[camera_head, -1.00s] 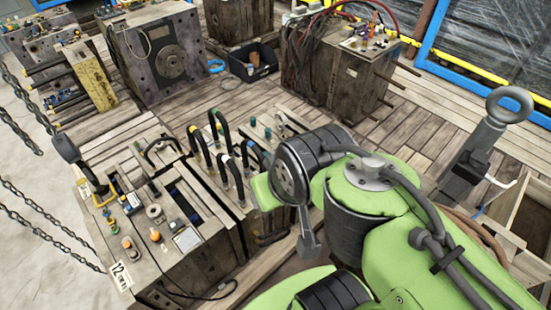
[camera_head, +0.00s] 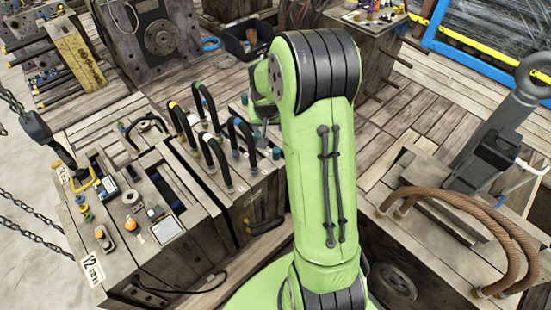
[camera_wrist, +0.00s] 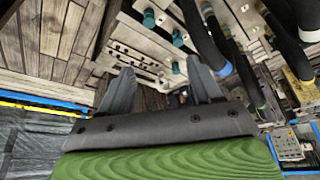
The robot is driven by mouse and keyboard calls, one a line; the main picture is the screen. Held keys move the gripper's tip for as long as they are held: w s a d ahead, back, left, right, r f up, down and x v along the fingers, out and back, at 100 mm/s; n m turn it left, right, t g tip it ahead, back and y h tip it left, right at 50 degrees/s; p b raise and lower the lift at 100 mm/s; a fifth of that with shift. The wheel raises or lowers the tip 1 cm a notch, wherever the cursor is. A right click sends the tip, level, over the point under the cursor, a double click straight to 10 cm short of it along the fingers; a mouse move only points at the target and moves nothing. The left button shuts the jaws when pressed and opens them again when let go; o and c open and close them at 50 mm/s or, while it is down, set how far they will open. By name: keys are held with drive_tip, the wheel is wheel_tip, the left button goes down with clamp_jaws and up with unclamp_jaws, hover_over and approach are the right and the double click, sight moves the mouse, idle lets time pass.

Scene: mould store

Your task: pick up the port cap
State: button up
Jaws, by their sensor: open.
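Several small teal caps sit by the hoses on the wooden mould block; one cap (camera_wrist: 178,38) shows ahead of my gripper in the wrist view, and another (camera_wrist: 150,17) is near the top edge. In the head view a teal cap (camera_head: 278,153) shows just left of my arm. I cannot tell which small piece is the port cap. My gripper (camera_wrist: 160,76) is open, with two grey fingers apart and nothing seen between them. The fingers point toward the block's metal strips and caps, apart from the caps as far as I can tell.
Black looped hoses (camera_head: 215,155) stand up from the block, close to the gripper's right in the wrist view. Loose small parts lie on the block marked 12 (camera_head: 92,268). Chains hang at left.

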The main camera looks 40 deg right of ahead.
drive_tip(key=m+b, duration=0.1)
approach(276, 150)
drive_tip(key=b+x, duration=0.3)
drive_tip(key=x, duration=0.1)
drive_tip(key=shift+s+f, duration=0.15)
drive_tip(key=shift+f, duration=0.05)
drive_tip(key=b+x, duration=0.2)
drive_tip(key=x, duration=0.4)
drive_tip(key=shift+w+d+r, duration=0.1)
drive_tip(key=shift+w, duration=0.1)
drive_tip(key=shift+c, duration=0.5)
clamp_jaws()
